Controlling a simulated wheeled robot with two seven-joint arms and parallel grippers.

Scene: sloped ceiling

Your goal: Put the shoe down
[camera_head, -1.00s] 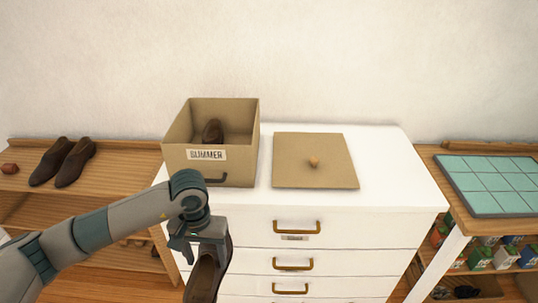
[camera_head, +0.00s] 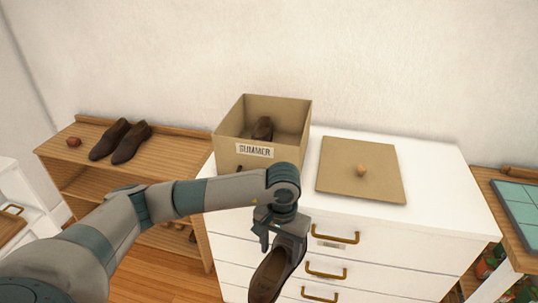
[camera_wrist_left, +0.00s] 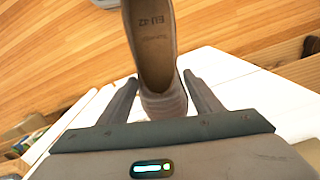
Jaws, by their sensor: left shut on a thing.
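My left gripper (camera_head: 278,236) is shut on a brown shoe (camera_head: 271,278), which hangs in front of the white drawer unit. In the left wrist view the shoe (camera_wrist_left: 155,60) sits between the two fingers, with its inner sole and size marking showing. A cardboard box (camera_head: 228,151) labelled SUMMER stands open on the left of the white drawer unit (camera_head: 440,180), with another brown shoe (camera_head: 263,128) inside. My right gripper is not in view.
A flat cardboard lid (camera_head: 345,185) with a round knob lies right of the box. A teal tiled board (camera_head: 517,215) lies on the right-hand table.

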